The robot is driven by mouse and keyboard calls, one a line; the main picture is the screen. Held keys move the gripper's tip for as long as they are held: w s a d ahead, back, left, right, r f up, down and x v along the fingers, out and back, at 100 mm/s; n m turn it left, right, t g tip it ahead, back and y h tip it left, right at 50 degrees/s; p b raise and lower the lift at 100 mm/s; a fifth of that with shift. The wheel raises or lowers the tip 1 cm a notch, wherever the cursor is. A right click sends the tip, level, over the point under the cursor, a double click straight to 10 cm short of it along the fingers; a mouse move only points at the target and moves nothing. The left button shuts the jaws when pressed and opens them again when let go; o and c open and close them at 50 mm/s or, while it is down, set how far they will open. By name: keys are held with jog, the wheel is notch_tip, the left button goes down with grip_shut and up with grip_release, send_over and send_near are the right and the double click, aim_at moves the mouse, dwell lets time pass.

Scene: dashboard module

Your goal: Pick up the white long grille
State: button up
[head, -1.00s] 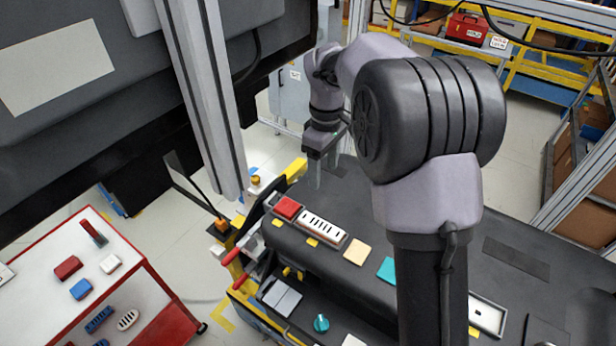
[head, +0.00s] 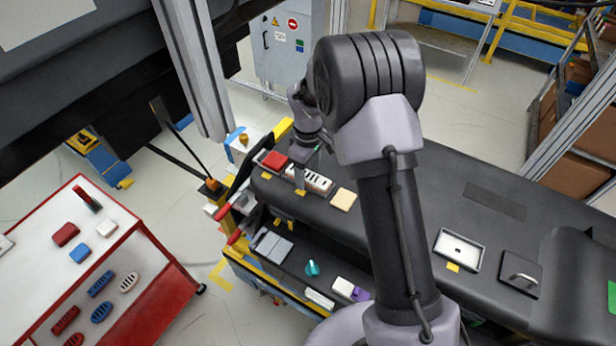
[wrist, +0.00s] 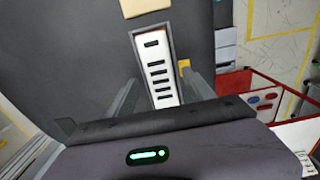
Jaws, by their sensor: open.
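The white long grille (head: 318,181) lies on the dark dashboard (head: 400,190), between a red square piece and a cream square piece. It has a row of dark slots. My gripper (head: 299,184) is over the red-piece end of the grille and partly covers it in the head view. In the wrist view the grille (wrist: 157,65) runs lengthwise between the two open fingers of my gripper (wrist: 162,95), one finger on each side. Its near end is hidden by the gripper body. I cannot tell how far above it the fingertips are.
The red square (head: 273,160) and cream square (head: 343,199) sit close to the grille. A white-framed tray (head: 459,250) lies farther right. A red and white cart (head: 150,235) with several small parts stands at left. A grey post (head: 190,70) rises behind.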

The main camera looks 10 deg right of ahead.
jog(key=shift+s+r, duration=0.1)
jog(key=shift+s, duration=0.1)
jog(key=c, duration=0.6)
grip_shut()
jog(key=shift+w+r, duration=0.1)
